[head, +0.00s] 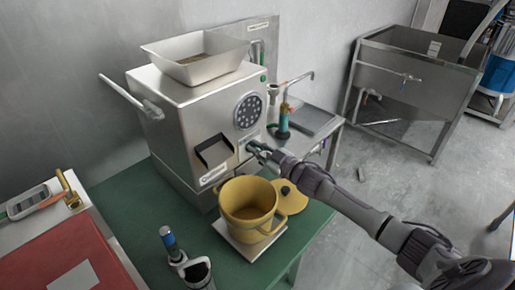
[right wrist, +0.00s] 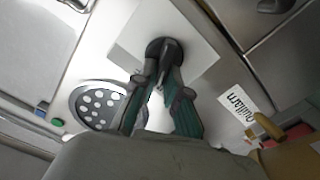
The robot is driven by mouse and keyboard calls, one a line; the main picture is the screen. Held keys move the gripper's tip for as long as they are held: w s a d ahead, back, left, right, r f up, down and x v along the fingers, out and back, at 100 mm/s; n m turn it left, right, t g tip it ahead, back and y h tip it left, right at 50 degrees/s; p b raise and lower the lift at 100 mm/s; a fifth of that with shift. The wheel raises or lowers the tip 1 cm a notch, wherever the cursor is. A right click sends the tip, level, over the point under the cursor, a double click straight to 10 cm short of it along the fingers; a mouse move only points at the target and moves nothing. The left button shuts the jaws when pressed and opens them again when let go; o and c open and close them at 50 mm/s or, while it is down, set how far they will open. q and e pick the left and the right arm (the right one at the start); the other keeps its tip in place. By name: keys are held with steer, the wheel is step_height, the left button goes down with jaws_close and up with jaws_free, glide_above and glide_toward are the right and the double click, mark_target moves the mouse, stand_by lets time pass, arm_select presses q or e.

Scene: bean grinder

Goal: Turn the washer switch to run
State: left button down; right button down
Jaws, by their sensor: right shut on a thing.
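The steel machine (head: 180,118) stands on the green table. In the right wrist view, a round black knob (right wrist: 163,46) sits on a pale square plate (right wrist: 195,40) on its front; I take it to be the washer switch. My right gripper (head: 254,148) reaches the machine front from the right, beside the chute opening. In the right wrist view, its fingers (right wrist: 162,72) are shut on the knob and hide part of it. The gripper hides the knob in the head view. I cannot read any switch marking.
A yellow pot (head: 248,205) stands on a white scale below my right gripper, with a yellow lid (head: 290,196) beside it. A perforated round disc (head: 248,111) is above the gripper. Open floor lies to the right.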

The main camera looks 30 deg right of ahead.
steer(key=n, duration=0.3)
steer(key=n+b, duration=0.1)
steer(key=shift+s+a+f+n, duration=0.1)
steer(key=shift+a+f+n, duration=0.15)
steer(key=shift+n, duration=0.15)
stand_by(0.4)
steer(key=c, duration=1.2)
jaws_free()
steer(key=v, duration=1.2)
